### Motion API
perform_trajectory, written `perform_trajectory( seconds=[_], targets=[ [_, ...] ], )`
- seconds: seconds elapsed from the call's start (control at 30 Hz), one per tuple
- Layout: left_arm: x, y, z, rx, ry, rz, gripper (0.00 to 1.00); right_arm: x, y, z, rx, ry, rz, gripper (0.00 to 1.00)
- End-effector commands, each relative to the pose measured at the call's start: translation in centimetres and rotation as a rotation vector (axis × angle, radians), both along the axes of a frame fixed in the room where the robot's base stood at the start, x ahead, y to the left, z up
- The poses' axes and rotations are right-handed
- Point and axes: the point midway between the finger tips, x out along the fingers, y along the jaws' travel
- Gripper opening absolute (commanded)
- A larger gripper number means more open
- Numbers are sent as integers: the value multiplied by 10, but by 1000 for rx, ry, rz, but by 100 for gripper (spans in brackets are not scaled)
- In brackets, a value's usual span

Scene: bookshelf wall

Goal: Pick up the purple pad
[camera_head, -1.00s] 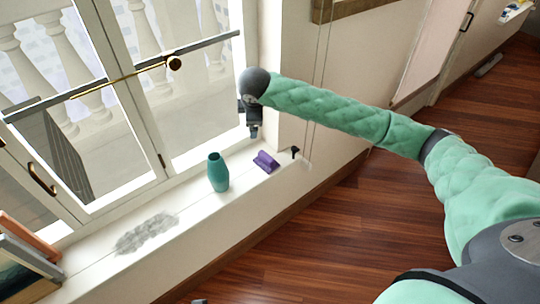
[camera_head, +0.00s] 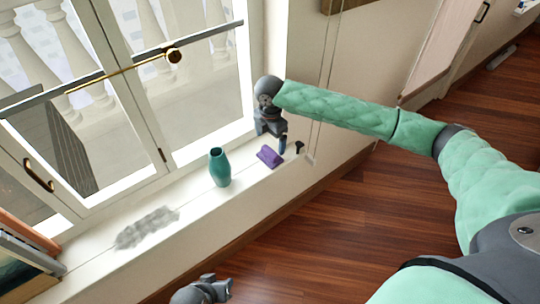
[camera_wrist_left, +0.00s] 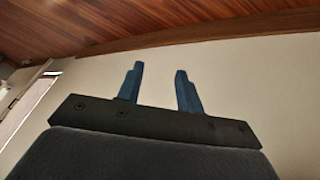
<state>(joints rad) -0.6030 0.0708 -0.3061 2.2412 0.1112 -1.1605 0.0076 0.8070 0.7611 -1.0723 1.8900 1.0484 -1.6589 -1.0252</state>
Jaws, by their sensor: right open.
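The purple pad (camera_head: 269,157) lies on the white window sill, to the right of a teal vase. My right gripper (camera_head: 281,144) is open and empty, just above and beside the pad's right end in the head view. I cannot tell whether it touches the pad. My left gripper (camera_wrist_left: 157,72) is open and empty in the left wrist view, its two blue fingers apart in front of a pale wall. Part of the left hand (camera_head: 203,290) also shows at the bottom edge of the head view.
The teal vase (camera_head: 220,168) stands upright close to the pad. A small black item (camera_head: 299,148) is on the sill right of the pad. A grey fuzzy patch (camera_head: 147,228) lies farther left. Books (camera_head: 28,247) stand at the far left. The window is behind the sill.

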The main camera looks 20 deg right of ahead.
Motion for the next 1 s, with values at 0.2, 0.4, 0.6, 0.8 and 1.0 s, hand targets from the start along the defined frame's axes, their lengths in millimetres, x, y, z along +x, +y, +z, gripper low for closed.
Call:
perform_trajectory(
  seconds=[0.2, 0.4, 0.6, 0.8, 1.0],
  targets=[
    [-1, 1, 7, 1, 4, -2, 36, -1, 1, -14, -1, 0, 0, 91],
    [-3, 2, 25, 4, 17, -7, 36, -4, 2, -39, -1, 1, -1, 91],
    [-5, 3, 32, 6, 24, -10, 36, -3, 2, -59, -1, -1, 0, 91],
    [-6, 3, 31, 7, 27, -11, 36, -3, 2, -59, -1, -3, 0, 91],
    [-6, 3, 31, 7, 27, -11, 36, -3, 2, -59, -1, -3, -1, 52]
  ],
)
